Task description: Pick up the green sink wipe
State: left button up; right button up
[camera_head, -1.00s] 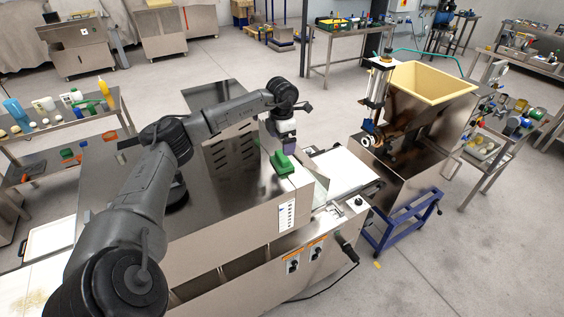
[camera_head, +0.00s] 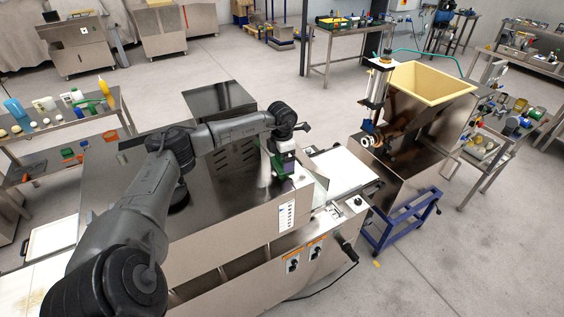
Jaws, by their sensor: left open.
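The green sink wipe (camera_head: 276,168) lies on the steel top of the dough machine (camera_head: 237,196), near its right edge. My left arm reaches in from the left over this machine. My left gripper (camera_head: 286,172) points down at the wipe and overlaps it in the view, hiding part of it. The gripper is open. The fingertips are small and dark here, so I cannot tell whether they touch the wipe. My right gripper is not in view.
A raised steel box (camera_head: 219,97) stands behind the arm on the machine top. A white conveyor belt (camera_head: 345,168) lies right of the wipe. A machine with a cream hopper (camera_head: 430,82) stands further right. A shelf with bottles (camera_head: 60,135) is at left.

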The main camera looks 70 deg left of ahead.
pick_arm(q)
jog(key=shift+c, duration=0.2)
jog(key=c, duration=0.9)
jog(key=shift+r, duration=0.5)
jog(key=r, duration=0.2)
jog(key=d+r+b, duration=0.1)
jog(key=shift+w+r, duration=0.25)
jog(key=shift+r, duration=0.1)
jog(key=w+d+r, duration=0.4)
jog(key=d+r, duration=0.2)
jog(key=d, duration=0.3)
jog(key=shift+w+d+r, duration=0.2)
jog(key=shift+w+d, duration=0.05)
jog(key=shift+w, duration=0.1)
